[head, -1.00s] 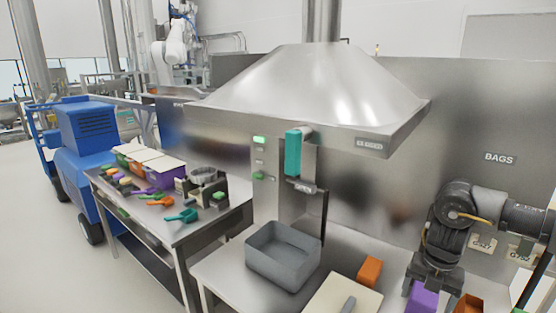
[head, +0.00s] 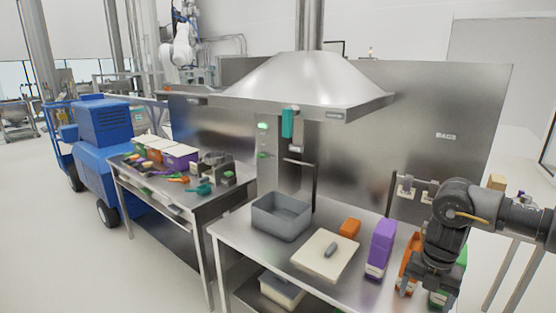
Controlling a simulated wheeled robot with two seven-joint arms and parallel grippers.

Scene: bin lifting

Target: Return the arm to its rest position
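My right arm comes in from the right edge in the head view. Its dark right gripper (head: 428,284) points down over the right end of the steel table (head: 228,236). An orange item (head: 411,255) and a green item (head: 461,262) show on either side of it, partly hidden by the arm. The frame does not show clearly whether the fingers are open or hold anything. My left gripper is not in view.
A steel hood (head: 300,82) hangs above.

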